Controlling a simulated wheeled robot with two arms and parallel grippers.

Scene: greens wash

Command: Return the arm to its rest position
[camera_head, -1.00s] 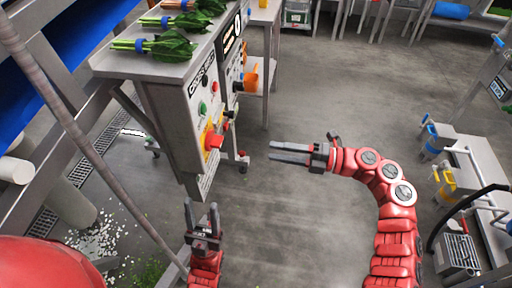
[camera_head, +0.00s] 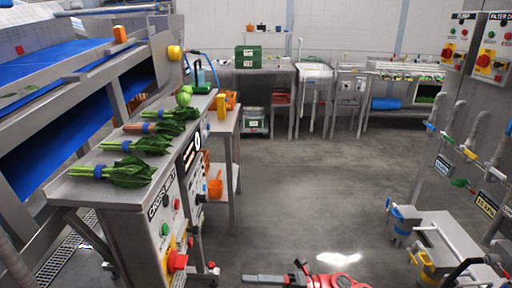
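My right arm shows only at the bottom edge. Its gripper (camera_head: 264,279) points left with grey fingers over the floor, apart from the counter. I cannot tell whether the fingers are apart, and I see nothing held in them. My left gripper is out of view. Several bunches of leafy greens with blue bands, such as the nearest one (camera_head: 122,172), lie on the steel counter (camera_head: 82,190) at the left.
The counter's front has buttons and a red knob (camera_head: 177,261). A blue conveyor (camera_head: 55,130) runs behind it. A low steel unit with pipes (camera_head: 445,233) stands at the right. The grey floor (camera_head: 310,190) between is clear. Steel tables (camera_head: 265,70) line the back.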

